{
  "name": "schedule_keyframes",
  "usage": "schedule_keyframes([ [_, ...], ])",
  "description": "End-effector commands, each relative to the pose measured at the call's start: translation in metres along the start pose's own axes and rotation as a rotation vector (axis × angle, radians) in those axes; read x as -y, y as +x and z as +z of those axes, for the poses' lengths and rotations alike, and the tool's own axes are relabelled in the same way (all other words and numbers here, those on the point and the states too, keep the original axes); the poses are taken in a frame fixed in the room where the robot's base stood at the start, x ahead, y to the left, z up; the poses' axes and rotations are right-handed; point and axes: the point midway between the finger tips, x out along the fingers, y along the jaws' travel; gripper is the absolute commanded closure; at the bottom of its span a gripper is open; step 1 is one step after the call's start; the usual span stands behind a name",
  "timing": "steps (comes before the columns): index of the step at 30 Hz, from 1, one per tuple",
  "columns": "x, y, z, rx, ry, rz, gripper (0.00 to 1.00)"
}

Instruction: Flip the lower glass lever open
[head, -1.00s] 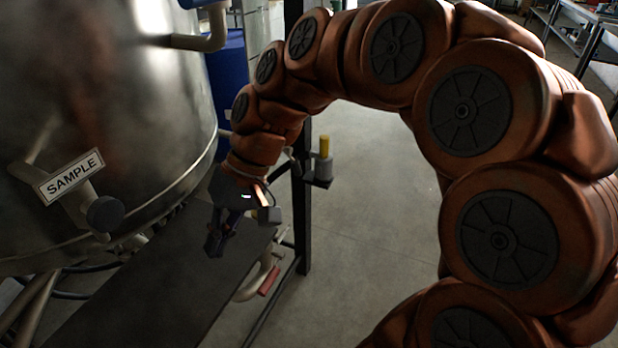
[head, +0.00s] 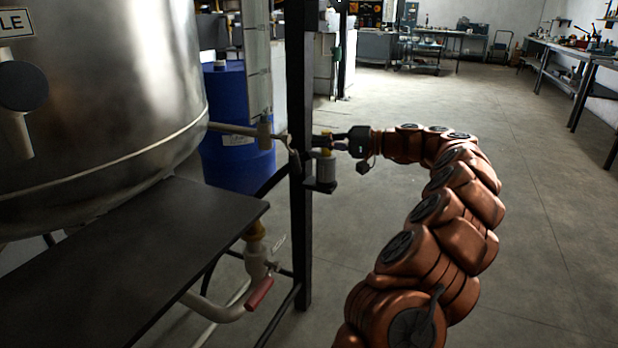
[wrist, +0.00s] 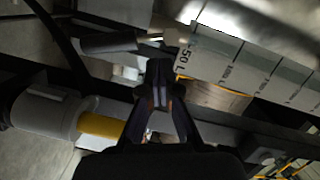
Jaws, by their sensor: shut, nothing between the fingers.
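The sight glass (head: 257,60) is a clear, marked tube beside the steel tank. Its lower fitting (head: 265,132) joins a pipe from the tank. A small grey lever (head: 293,160) hangs beside this fitting, against the black post. In the wrist view, a dark grey handle (wrist: 108,43) on a pale stem lies near the glass's "50 L" end (wrist: 195,58), and it appears to be the lower lever. My gripper (head: 319,142) is shut and empty, right of the post and pointing left. Its fingertips (wrist: 158,80) show below and right of that handle, apart from it in the picture.
A grey cylinder with a yellow top (wrist: 100,125) on the black post (head: 299,230) sits close to my gripper. A dark platform (head: 120,260) lies in front of the tank (head: 90,110). A red-handled valve (head: 259,293) is lower down. Open floor (head: 520,200) lies right.

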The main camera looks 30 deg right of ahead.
Motion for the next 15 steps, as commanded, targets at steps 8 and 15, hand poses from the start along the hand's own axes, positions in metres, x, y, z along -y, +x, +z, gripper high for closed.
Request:
schedule_keyframes([
  [8, -0.064, -0.065, -0.030, -0.155, -0.034, 0.001, 1.00],
  [15, -0.066, -0.054, -0.035, -0.167, -0.039, 0.000, 1.00],
])
